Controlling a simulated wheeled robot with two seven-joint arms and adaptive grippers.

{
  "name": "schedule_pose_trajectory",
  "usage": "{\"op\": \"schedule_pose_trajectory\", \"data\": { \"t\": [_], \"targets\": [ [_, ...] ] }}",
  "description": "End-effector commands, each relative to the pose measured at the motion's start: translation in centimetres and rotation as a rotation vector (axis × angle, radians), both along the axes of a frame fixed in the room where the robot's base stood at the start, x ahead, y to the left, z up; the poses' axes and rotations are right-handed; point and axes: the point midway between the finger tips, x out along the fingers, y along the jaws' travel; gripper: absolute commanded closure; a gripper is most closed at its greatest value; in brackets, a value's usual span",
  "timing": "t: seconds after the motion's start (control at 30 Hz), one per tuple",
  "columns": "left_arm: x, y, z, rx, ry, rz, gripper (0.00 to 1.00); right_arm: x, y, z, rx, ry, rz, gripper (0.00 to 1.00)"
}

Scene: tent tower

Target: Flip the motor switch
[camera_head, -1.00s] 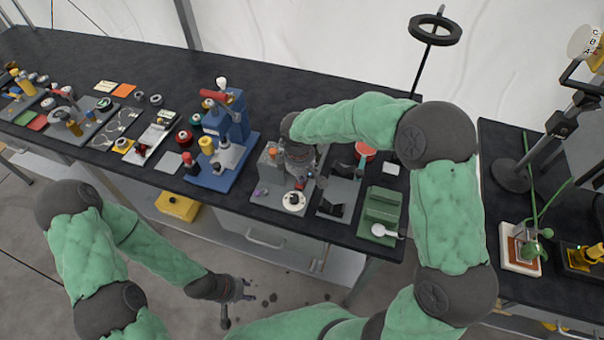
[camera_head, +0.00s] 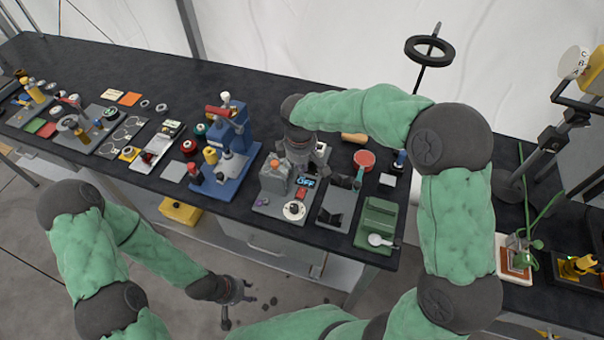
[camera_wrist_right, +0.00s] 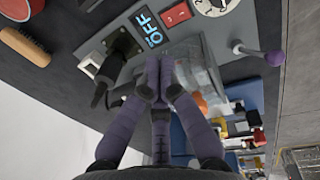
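The motor unit (camera_head: 273,177) is a grey machine on a grey plate near the bench's front edge. A small red switch (camera_head: 301,192) sits on its plate, below a blue-lit display (camera_head: 305,181) reading OFF. The right wrist view shows the red switch (camera_wrist_right: 178,14) and the OFF display (camera_wrist_right: 150,28) beyond my fingertips. My right gripper (camera_head: 300,163) is just behind the display, above the plate, not touching the switch. Its purple fingers (camera_wrist_right: 161,78) are together with nothing seen between them. My left gripper (camera_head: 248,291) hangs empty in front of the bench, fingers apart.
A white dial (camera_head: 293,211) lies in front of the switch. A blue press (camera_head: 228,150) stands left of the unit. A wooden-handled brush (camera_wrist_right: 25,45) lies near my right gripper.

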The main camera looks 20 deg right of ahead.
Motion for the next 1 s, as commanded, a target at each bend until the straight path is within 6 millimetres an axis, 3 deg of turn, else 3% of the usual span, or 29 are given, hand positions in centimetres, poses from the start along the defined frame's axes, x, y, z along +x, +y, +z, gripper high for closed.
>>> {"op": "schedule_pose_trajectory", "data": {
  "t": [0.1, 0.3, 1.0],
  "targets": [
    [0.0, 0.0, 0.6, 0.0, 0.0, 0.0, 0.6, 0.3, -0.1, 2.3, 0.0, -0.004, -0.001, 1.0],
    [0.0, 0.0, 0.9, 0.0, 0.0, 0.0, 0.6, 0.4, -0.3, 4.2, 0.0, -0.001, 0.0, 1.0],
    [0.0, 0.0, 1.0, 0.0, 0.0, 0.0, 0.6, 0.5, -0.3, 4.6, -0.001, -0.001, 0.0, 1.0]
  ]
}}
